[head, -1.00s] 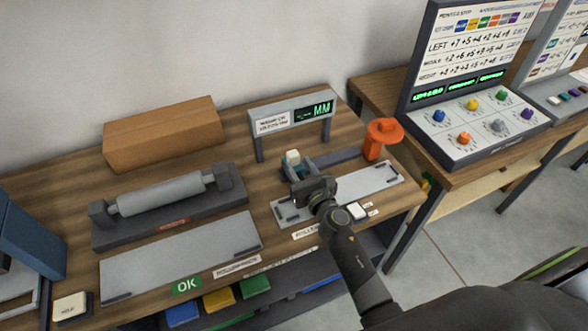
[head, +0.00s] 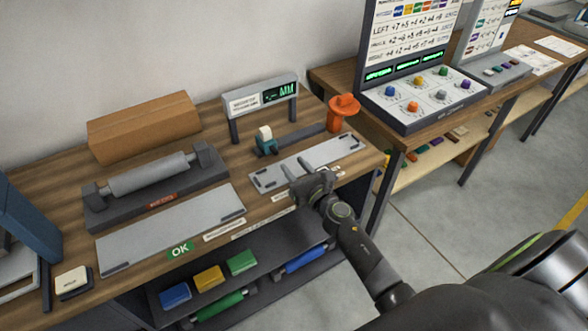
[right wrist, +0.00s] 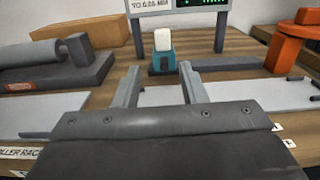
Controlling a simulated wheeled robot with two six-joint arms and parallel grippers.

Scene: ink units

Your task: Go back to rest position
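My right gripper (head: 293,168) is at the front of the bench, over the near edge of the right grey plate (head: 325,155). In the right wrist view its two fingers (right wrist: 162,80) are spread apart with nothing between them. A small teal block with a white top (head: 266,142) stands beyond the fingertips, in front of the display stand; it also shows in the right wrist view (right wrist: 163,58). The gripper is apart from it. My left gripper is not in view.
A display stand (head: 262,96) and an orange post (head: 342,112) stand at the back of the bench. A grey roller on a base (head: 150,180) and a cardboard box (head: 145,125) are on the left. A knob panel (head: 425,98) is on the right bench. Coloured rollers (head: 215,305) lie on the shelf below.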

